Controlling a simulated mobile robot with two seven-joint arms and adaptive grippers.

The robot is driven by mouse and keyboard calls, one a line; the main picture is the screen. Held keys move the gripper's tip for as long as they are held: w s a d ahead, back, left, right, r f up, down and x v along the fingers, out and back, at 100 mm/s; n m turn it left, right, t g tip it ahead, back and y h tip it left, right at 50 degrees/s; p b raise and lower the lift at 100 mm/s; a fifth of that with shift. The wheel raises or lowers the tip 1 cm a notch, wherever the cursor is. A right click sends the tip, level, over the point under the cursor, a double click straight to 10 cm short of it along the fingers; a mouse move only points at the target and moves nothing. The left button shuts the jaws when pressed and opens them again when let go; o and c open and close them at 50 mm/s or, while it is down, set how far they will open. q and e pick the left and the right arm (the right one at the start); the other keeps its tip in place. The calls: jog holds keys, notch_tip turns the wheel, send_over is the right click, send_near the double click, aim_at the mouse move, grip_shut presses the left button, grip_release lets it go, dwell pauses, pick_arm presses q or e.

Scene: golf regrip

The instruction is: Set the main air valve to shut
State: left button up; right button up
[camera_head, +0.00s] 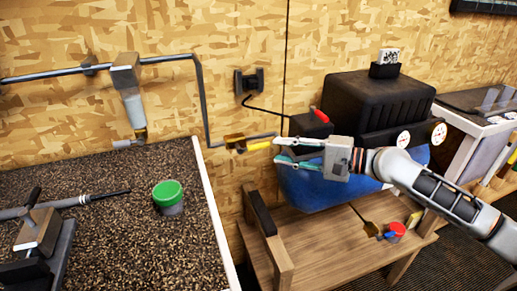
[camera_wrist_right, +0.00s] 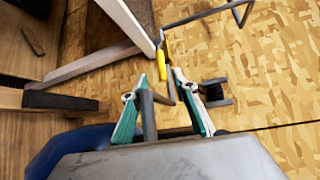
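The main air valve is a brass body (camera_head: 235,142) on the grey air pipe, just right of the dark bench. Its yellow lever (camera_head: 258,146) points right, roughly along the pipe. In the right wrist view the yellow lever (camera_wrist_right: 162,62) shows just ahead of my fingertips. My right gripper (camera_head: 276,150) is open, its green-and-grey fingers spread at the lever's free end. In the wrist view the fingertips (camera_wrist_right: 160,76) stand apart on either side of the lever's line; I cannot tell whether they touch it. My left gripper is not in view.
A black and blue compressor (camera_head: 375,108) with gauges stands behind my right arm on a wooden stand (camera_head: 330,250). A red-tipped black lever or hose (camera_head: 318,115) rises nearby. The bench (camera_head: 120,235) holds a green-lidded jar (camera_head: 168,196) and a clamped club shaft (camera_head: 80,201).

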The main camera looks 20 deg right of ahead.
aim_at(263, 146)
jog(key=shift+w+a+r, duration=0.2)
jog(key=shift+w, duration=0.05)
jog(key=p+x, duration=0.1)
jog(key=x, duration=0.5)
jog(key=shift+w+a+f, duration=0.15)
jog(key=shift+w+a, duration=0.15)
jog(key=shift+a, duration=0.05)
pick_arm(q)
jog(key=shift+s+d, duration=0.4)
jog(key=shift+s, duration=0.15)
pick_arm(e)
jog(key=shift+a, duration=0.1)
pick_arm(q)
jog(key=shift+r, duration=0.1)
pick_arm(e)
grip_shut()
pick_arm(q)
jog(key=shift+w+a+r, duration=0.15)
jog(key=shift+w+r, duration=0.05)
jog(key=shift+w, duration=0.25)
